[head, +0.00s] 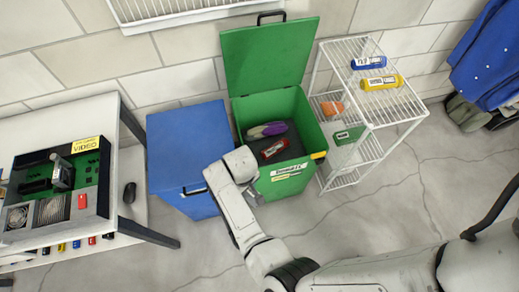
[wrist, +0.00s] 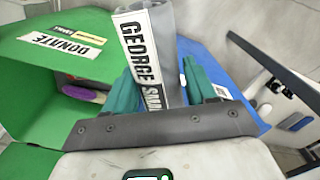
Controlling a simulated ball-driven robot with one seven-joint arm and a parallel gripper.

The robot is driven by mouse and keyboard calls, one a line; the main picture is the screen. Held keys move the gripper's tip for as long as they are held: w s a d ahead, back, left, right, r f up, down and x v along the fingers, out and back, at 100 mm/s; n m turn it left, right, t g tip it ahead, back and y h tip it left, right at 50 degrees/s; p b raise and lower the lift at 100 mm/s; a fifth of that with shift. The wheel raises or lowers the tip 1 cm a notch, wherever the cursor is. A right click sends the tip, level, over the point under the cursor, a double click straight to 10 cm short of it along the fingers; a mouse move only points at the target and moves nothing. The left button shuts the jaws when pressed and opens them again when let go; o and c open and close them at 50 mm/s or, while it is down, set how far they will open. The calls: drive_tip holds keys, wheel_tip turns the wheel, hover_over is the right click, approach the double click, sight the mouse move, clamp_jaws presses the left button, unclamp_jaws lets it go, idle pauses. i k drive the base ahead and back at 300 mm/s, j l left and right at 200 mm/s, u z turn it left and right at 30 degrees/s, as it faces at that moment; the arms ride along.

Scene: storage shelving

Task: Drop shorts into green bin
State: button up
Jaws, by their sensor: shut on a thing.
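The green bin (head: 307,112) stands open against the wall, its lid (head: 268,52) raised. It also shows at the left of the wrist view (wrist: 45,70), with a DONATE label. My gripper (wrist: 162,85) has teal fingers and is shut on a flat grey thing (wrist: 163,30) with a white label reading GEORGE. I cannot tell from its shape whether this is the shorts. In the head view my wrist is by the bin's front left corner, beside the blue bin; the held thing is hidden there. A purple item (head: 267,130) and a red item (head: 273,149) lie inside the green bin.
The blue bin (head: 187,140) is closed, left of the green one. A white wire shelf (head: 400,112) with blue, yellow, orange and green items stands right. A table (head: 40,112) with electronics is at left. Blue clothing (head: 488,55) hangs far right.

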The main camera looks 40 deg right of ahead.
sight(280, 157)
drive_tip(key=i+j+z, duration=0.15)
drive_tip(key=z, duration=0.25)
drive_tip(key=i+j+z, duration=0.1)
drive_tip(key=j+z, duration=0.25)
drive_tip(key=i+j+z, duration=0.1)
drive_tip(key=z, duration=0.3)
drive_tip(key=i+z, duration=0.4)
drive_tip(key=i+j, duration=0.05)
drive_tip(key=i, duration=0.05)
